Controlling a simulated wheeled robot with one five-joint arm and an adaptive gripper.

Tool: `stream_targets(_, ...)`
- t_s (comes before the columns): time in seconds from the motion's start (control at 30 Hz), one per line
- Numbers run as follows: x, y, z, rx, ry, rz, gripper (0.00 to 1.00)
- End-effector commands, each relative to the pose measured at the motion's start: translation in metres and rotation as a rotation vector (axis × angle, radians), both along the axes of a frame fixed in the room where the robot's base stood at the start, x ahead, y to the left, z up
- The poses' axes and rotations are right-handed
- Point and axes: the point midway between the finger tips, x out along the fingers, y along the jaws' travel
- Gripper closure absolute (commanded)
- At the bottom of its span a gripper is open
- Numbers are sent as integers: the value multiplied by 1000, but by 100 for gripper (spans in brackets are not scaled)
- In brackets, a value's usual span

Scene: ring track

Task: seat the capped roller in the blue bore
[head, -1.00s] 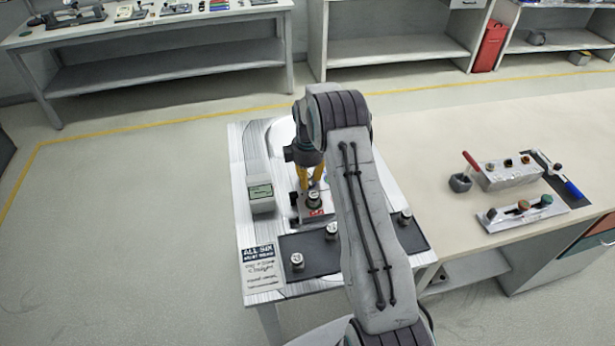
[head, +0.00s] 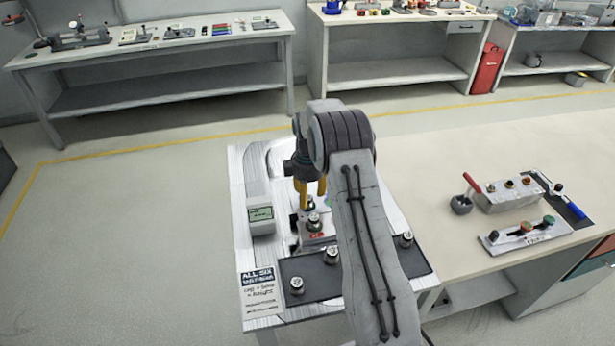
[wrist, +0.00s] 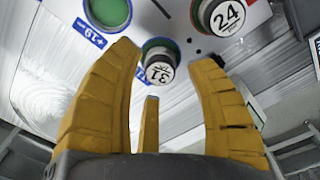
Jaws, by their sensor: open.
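My gripper (head: 312,197) is open, its yellow fingers pointing down above a small metal fixture (head: 305,242) on the white table. A pale-capped roller (head: 314,222) stands upright in the fixture, just below the fingertips. In the wrist view, a cap marked 31 (wrist: 158,68) shows beyond the spread fingers (wrist: 165,58), with a dark and green rim behind it and a blue label beside it. A larger cap marked 24 (wrist: 226,14) is at the top. An empty-looking green recess (wrist: 107,10) lies top left, near a blue 19 label. I cannot tell a blue bore for sure.
A dark mat (head: 310,268) holds capped rollers (head: 297,285), partly hidden by my arm. A grey display box (head: 261,214) stands left of the fixture. A printed card (head: 261,289) lies at the front left. Trays with parts (head: 524,234) sit on the right bench.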

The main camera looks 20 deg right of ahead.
Motion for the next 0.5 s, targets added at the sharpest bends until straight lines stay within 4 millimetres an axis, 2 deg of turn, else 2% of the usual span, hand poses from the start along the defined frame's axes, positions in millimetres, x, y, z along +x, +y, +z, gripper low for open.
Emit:
stream_targets(0.17,1,0,14,-1,-4,0,49)
stream_targets(0.5,0,1,64,0,-4,0,49)
